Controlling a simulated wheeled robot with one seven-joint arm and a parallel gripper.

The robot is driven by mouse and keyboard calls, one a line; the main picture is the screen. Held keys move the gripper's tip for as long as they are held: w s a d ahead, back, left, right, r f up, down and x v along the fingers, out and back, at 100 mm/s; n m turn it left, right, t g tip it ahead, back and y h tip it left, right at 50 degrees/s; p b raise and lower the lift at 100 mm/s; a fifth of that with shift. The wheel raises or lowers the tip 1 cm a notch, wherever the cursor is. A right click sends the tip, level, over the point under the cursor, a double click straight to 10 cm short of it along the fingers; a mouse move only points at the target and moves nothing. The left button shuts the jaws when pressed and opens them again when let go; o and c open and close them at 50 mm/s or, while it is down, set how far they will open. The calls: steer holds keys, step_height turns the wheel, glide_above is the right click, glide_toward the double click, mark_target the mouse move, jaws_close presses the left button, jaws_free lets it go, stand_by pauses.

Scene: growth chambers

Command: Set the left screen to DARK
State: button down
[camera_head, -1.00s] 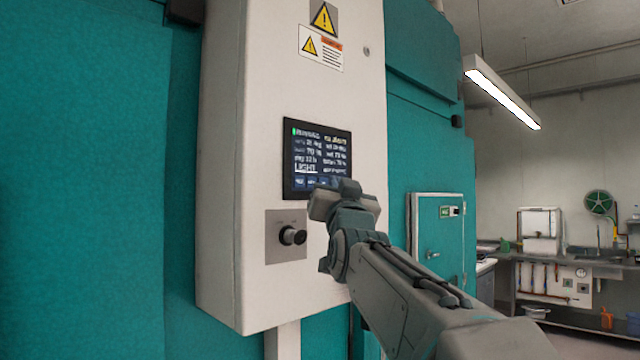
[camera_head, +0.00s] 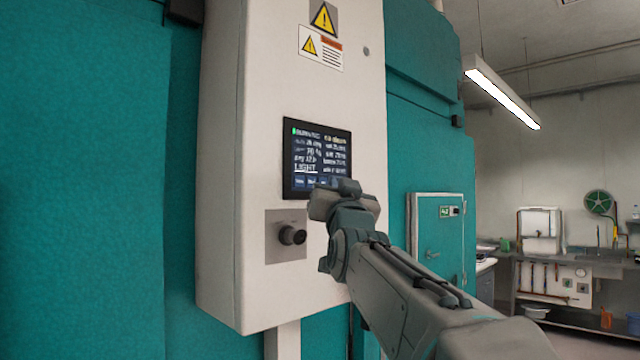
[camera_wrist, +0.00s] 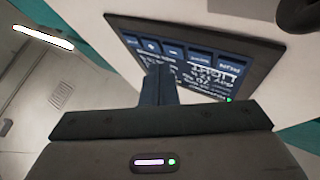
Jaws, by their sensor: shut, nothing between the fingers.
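The screen (camera_head: 317,160) is a dark panel on the white control cabinet, with lines of text, the large underlined word LIGHT and a row of blue buttons along its bottom edge. My gripper (camera_head: 337,187) is in front of the screen's lower right part and hides some of the buttons. In the wrist view the screen (camera_wrist: 215,60) appears upside down, with the button row and LIGHT readable. The shut fingers of my gripper (camera_wrist: 158,72) point at the screen near that row. I cannot tell whether the fingertips touch it.
A black rotary knob (camera_head: 292,235) on a grey plate sits below the screen. Warning labels (camera_head: 321,46) are above it on the white cabinet (camera_head: 260,100). Teal chamber walls (camera_head: 90,180) flank the cabinet. A bench (camera_head: 570,262) stands at the far right.

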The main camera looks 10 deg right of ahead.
steer(key=shift+w+a, duration=0.1)
stand_by(0.4)
steer(key=shift+w+a+p, duration=0.15)
steer(key=shift+w+p, duration=0.1)
steer(key=shift+p, duration=0.05)
steer(key=shift+w+a, duration=0.15)
steer(key=shift+w, duration=0.1)
stand_by(0.6)
stand_by(0.4)
steer(key=shift+s+d+b, duration=0.4)
steer(key=shift+s+b, duration=0.2)
steer(key=shift+b, duration=0.15)
